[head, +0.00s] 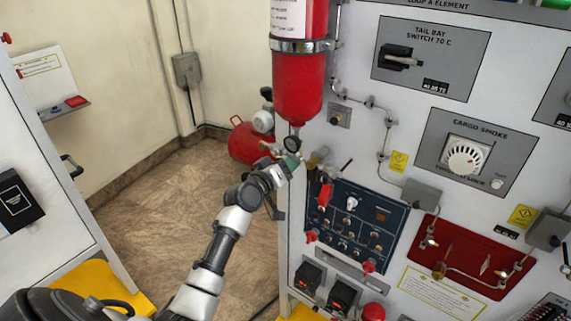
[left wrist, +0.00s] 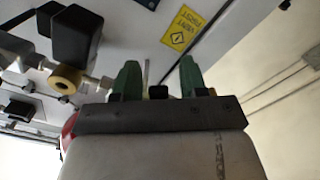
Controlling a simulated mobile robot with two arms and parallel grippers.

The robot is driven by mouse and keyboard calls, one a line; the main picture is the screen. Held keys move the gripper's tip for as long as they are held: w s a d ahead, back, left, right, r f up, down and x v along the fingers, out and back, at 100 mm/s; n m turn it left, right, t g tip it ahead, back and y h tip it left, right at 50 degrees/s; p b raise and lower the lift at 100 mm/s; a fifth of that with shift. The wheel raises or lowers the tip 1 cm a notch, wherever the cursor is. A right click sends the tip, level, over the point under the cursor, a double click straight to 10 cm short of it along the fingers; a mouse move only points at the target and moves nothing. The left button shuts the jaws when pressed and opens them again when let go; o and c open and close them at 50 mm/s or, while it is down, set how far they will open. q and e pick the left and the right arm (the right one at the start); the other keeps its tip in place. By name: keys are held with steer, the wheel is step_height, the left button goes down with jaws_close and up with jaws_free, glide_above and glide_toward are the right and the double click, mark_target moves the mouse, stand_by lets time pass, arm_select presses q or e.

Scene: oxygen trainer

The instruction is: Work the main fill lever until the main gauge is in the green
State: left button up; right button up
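A red bottle (head: 298,85) hangs on the panel with a small dark-rimmed gauge (head: 292,143) at its bottom. The gauge's face is too small to read. Valve fittings (head: 318,158) and a thin dark lever (head: 346,165) sit to its right; I cannot tell which lever is the main fill one. My left gripper (head: 290,163) is just below the gauge. In the left wrist view its two green fingers (left wrist: 160,77) stand apart, with a thin grey rod and a small black part showing between them. A brass fitting (left wrist: 66,80) is left of the fingers. My right gripper is not visible.
A blue-black switch panel (head: 352,222) with red-handled controls is below right of the gripper. A red tank (head: 247,144) stands on the floor behind. A grey cargo smoke panel (head: 468,155) is further right. The floor (head: 165,215) left of my arm is clear.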

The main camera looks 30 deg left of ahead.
arm_select(q)
steer(key=s+b, duration=0.3)
steer(key=s, duration=0.7)
steer(key=shift+s+a+b, duration=0.35)
steer(key=shift+s+a, duration=0.05)
steer(key=shift+a, duration=0.05)
stand_by(0.9)
